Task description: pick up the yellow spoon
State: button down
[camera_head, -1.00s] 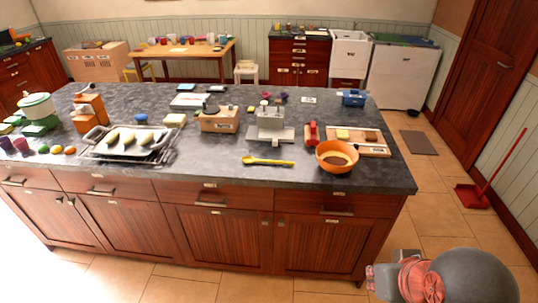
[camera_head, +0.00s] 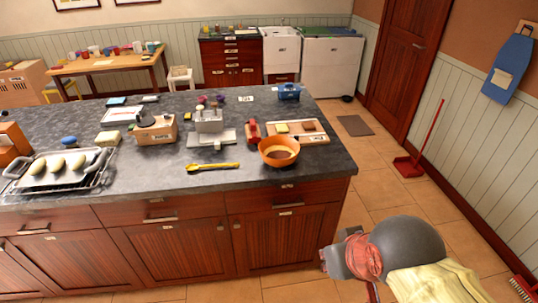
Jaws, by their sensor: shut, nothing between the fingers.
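The yellow spoon (camera_head: 213,167) lies flat on the grey stone counter (camera_head: 130,178), near its front edge. Its bowl end points left and its handle points right, toward the orange bowl. Nothing covers it. Parts of my arm show at the lower right, beyond the counter's right corner and well apart from the spoon. I cannot make out any gripper fingers in the head view.
An orange bowl (camera_head: 279,152) stands right of the spoon. A grey scale-like device (camera_head: 209,122) and a wooden box (camera_head: 155,130) stand behind. A baking tray (camera_head: 40,183) holding pale loaves is at left. Open floor (camera_head: 400,186) lies right of the counter.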

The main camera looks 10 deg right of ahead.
aim_at(193, 166)
jog(key=i+j, duration=0.5)
jog(key=i+j+z, duration=0.1)
jog(key=i+j, duration=0.4)
jog(key=j, duration=0.15)
jog(key=i+j, duration=0.45)
jog(key=j, duration=0.2)
